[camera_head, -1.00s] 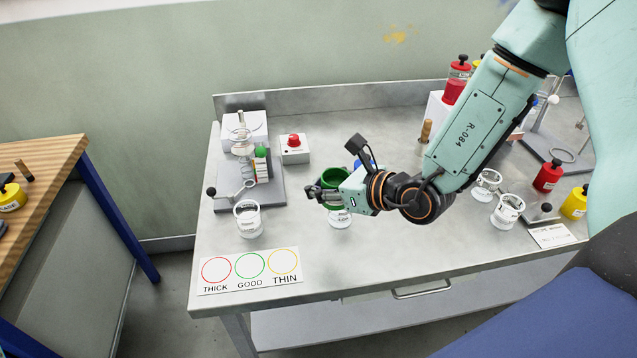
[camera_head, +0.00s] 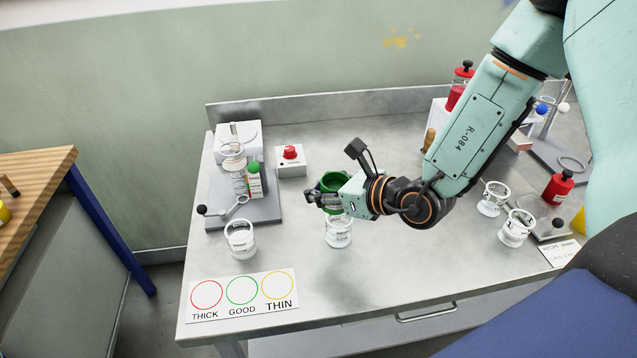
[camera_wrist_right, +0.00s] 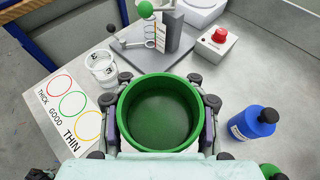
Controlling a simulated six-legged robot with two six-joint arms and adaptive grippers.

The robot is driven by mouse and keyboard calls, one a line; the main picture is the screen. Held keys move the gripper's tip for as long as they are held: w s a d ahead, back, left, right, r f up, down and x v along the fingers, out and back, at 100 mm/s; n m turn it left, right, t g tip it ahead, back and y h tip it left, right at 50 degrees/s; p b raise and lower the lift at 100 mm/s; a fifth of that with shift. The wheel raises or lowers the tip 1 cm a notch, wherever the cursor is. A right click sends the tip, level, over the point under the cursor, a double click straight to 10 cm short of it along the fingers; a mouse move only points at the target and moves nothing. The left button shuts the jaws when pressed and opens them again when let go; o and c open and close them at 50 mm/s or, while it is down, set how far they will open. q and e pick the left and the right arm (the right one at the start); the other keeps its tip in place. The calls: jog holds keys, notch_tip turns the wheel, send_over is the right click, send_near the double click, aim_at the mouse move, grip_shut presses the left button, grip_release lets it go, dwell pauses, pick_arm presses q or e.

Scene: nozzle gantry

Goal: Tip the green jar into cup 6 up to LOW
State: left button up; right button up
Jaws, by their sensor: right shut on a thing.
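My right gripper (camera_head: 322,196) is shut on the green jar (camera_head: 333,181), its fingers on both sides of the jar. The jar looks roughly upright and open-topped; the right wrist view looks into its dark green inside (camera_wrist_right: 160,112). In the head view a clear cup (camera_head: 339,235) stands on the bench just below the jar in the picture, partly hidden by the gripper. Another clear cup (camera_head: 240,240) stands farther left, also in the right wrist view (camera_wrist_right: 102,66). Cup labels are too small to read, so I cannot tell which is cup 6. My left gripper is not in view.
A card marked THICK, GOOD, THIN (camera_head: 242,295) lies at the bench's front left. A stand with glassware (camera_head: 240,190) and a red-button box (camera_head: 291,161) are behind it. A blue bottle (camera_wrist_right: 253,124) stands near the jar. More clear cups (camera_head: 516,229) are at right.

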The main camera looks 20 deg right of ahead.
jog(key=m+y, duration=0.1)
jog(key=a+f+m+g+y, duration=0.1)
jog(key=m, duration=0.1)
jog(key=shift+s+a+f+b, duration=0.2)
jog(key=shift+a+b, duration=0.1)
jog(key=shift+b, duration=0.1)
dwell(0.6)
jog(key=shift+w, duration=0.1)
